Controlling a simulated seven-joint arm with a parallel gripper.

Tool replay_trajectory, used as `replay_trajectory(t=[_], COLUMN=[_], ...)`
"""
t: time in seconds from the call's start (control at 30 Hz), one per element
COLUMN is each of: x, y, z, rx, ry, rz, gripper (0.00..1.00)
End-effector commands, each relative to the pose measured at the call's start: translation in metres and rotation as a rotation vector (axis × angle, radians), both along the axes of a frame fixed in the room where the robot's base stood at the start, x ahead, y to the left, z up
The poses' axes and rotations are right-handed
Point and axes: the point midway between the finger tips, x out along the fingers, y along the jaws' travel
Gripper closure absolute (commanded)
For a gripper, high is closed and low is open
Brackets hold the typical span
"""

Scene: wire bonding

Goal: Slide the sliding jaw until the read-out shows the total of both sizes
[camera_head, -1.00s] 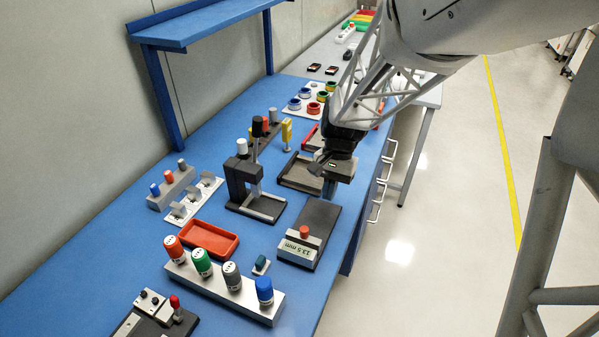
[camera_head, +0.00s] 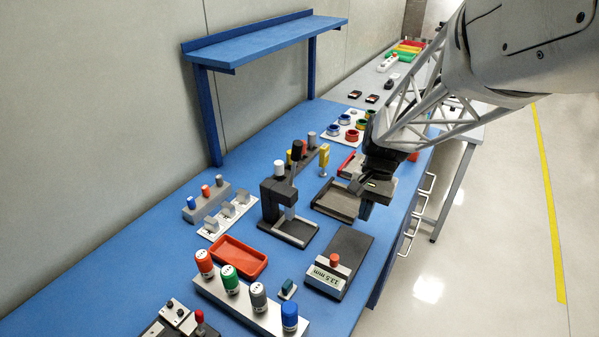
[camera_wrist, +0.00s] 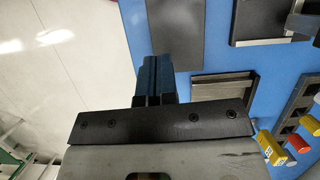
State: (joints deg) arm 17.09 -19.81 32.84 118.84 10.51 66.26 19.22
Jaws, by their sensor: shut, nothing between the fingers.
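The measuring device has a dark base plate (camera_head: 347,247) near the bench's front edge. Its grey sliding jaw (camera_head: 319,270) carries an orange-red knob (camera_head: 334,259) and sits toward the near end. The green read-out (camera_head: 327,279), seen upside down, appears to show 13.5 mm. My gripper (camera_head: 358,187) is beyond the device, above the front edge near a dark open tray, apart from the knob. In the wrist view my gripper's fingers (camera_wrist: 155,75) are shut and empty, over the edge between bench and floor. A plain dark plate (camera_wrist: 177,30) shows beyond them; no knob is visible there.
A dark tray (camera_head: 335,212) lies behind the device and a black press stand (camera_head: 272,205) to its left. A rack (camera_head: 245,307) with coloured knobbed cylinders and a red tray (camera_head: 255,265) are at near left.

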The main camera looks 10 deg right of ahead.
Motion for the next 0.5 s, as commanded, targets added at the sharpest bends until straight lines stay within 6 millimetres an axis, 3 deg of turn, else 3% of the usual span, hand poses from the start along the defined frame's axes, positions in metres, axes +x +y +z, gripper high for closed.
replay_trajectory(t=[0.5], x=[-0.046], y=[0.042], z=[0.013], rx=[-0.052], ry=[-0.287], rz=[0.384], gripper=[1.0])
